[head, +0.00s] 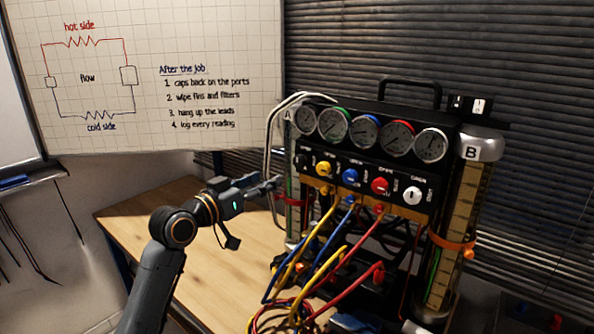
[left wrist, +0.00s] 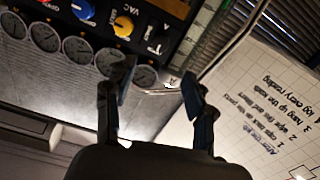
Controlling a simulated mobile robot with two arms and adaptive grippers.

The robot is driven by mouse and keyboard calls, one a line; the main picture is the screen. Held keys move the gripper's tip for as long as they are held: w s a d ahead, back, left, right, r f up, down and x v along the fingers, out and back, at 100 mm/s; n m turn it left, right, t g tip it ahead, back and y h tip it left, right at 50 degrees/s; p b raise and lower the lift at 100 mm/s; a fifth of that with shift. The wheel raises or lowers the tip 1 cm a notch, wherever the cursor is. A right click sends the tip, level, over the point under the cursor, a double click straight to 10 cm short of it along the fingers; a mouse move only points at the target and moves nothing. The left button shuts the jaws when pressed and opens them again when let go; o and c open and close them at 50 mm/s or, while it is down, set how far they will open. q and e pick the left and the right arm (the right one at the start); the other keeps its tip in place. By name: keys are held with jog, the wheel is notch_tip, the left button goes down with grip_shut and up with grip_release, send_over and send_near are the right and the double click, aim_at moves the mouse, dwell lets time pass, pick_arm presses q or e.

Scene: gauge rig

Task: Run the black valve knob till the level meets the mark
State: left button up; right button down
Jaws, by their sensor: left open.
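The black valve knob (head: 304,161) is at the left end of the knob row on the gauge rig. It also shows in the left wrist view (left wrist: 157,40), beyond my fingers. My left gripper (head: 276,184) is open and empty, just left of the rig and apart from the knob; its two fingers show spread in the left wrist view (left wrist: 158,84). Tube A (head: 293,222) stands at the rig's left, partly hidden, with a red band. Tube B (head: 468,195) stands at the right with a scale and an orange band (head: 452,243). The liquid levels are too small to read. My right gripper is out of view.
Yellow, blue, red and white knobs (head: 412,196) continue the row, below several round gauges (head: 333,124). Coloured hoses (head: 322,262) hang in front and coil on the wooden table (head: 215,285). A bent metal pipe (head: 272,130) runs at the rig's left. The table's left part is clear.

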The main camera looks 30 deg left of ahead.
aim_at(297, 163)
pick_arm(q)
jog(key=w+p, duration=0.1)
jog(key=w, duration=0.2)
jog(key=w+p, duration=0.1)
jog(key=w, duration=0.3)
jog(key=w+p, duration=0.2)
jog(key=w, duration=0.2)
jog(key=shift+w+d+r, duration=0.1)
jog(key=shift+w+d, duration=0.1)
jog(key=shift+d, duration=0.2)
jog(key=shift+w, duration=0.8)
grip_shut()
